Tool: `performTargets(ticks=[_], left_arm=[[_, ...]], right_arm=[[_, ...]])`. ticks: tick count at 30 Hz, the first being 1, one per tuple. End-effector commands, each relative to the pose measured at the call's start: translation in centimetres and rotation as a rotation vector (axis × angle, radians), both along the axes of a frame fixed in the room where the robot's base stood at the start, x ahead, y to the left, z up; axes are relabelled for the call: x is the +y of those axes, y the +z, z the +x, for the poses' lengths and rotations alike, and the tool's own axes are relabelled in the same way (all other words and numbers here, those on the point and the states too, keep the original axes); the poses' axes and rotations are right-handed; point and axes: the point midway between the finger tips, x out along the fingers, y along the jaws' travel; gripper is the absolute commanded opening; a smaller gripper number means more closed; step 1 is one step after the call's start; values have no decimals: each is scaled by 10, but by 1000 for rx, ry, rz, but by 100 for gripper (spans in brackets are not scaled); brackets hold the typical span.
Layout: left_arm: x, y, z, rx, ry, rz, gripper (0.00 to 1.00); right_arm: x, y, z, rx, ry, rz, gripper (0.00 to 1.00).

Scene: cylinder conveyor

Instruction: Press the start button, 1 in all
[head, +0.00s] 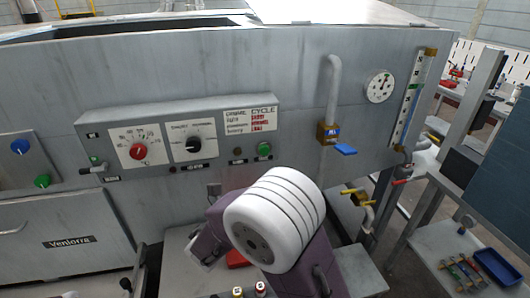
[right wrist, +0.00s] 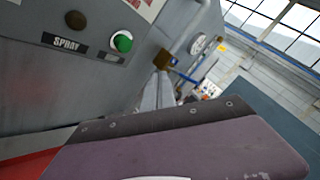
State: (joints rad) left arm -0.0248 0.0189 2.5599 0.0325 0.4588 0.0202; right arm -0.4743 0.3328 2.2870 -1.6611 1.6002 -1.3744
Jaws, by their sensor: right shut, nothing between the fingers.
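The green start button (head: 264,149) sits at the right end of the grey control panel (head: 110,128), under the red-lettered cycle label. It also shows at the upper left of the right wrist view (right wrist: 122,41), beside a dark button marked SPRAY. My right arm is in front of the machine, below the panel, and its white joint hides what lies behind it in the head view. My right gripper (right wrist: 165,122) fills the lower part of the right wrist view, shut and empty, with a visible gap to the green button. My left gripper is not in view.
A red knob (head: 138,151) and a black knob (head: 194,144) sit left on the panel. Another green button (head: 42,181) is on a separate plate at far left. A pipe with a blue-handled valve (head: 345,150) stands right of the panel. A blue tray (head: 497,266) lies at far right.

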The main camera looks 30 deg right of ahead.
Motion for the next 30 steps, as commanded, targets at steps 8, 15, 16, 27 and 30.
performTargets(ticks=[8, 15, 16, 27, 30], left_arm=[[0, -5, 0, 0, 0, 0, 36], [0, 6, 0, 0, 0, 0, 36], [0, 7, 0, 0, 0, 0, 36], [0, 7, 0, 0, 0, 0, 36], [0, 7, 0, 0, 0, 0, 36]], right_arm=[[-11, -1, 40, -1, -3, -1, 0], [-16, 1, 63, 2, -2, -2, 0], [-17, 1, 65, 2, -2, -2, 0], [-17, 0, 69, 0, -1, -1, 0], [-17, 0, 68, 0, -1, -1, 0]])
